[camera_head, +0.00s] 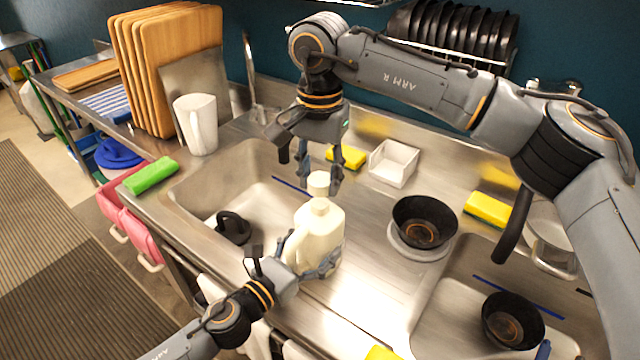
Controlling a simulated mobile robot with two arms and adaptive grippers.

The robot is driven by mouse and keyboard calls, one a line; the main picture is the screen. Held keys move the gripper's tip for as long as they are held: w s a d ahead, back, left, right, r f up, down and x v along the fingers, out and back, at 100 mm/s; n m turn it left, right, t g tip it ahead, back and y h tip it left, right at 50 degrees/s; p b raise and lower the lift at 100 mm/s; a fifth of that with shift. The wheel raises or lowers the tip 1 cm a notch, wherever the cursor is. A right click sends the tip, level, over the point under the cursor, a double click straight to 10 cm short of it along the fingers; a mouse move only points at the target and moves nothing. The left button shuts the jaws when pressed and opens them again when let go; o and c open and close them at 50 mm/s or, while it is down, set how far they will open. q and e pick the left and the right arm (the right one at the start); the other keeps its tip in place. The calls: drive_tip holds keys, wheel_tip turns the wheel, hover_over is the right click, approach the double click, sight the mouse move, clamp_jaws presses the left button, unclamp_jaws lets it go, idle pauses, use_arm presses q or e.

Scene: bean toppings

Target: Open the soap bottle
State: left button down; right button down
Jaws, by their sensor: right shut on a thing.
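The soap bottle (325,225) is a cream jug with a side handle, standing upright between the two basins. Its pale cap (318,183) is above the bottle's neck, and a small gap shows between them. My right gripper (320,187) points down from above and is shut on the cap. My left gripper (312,272) reaches in from the lower left and is closed around the lower part of the bottle. Part of its grip is hidden behind the bottle.
A black bowl (425,222) stands right of the bottle, with another in the right basin (512,322). A white tray (393,163) and yellow sponges (346,157) lie behind. A white pitcher (196,124) and green sponge (151,175) are at left. The left basin holds a dark object (233,228).

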use_arm(q)
unclamp_jaws()
idle(0.4)
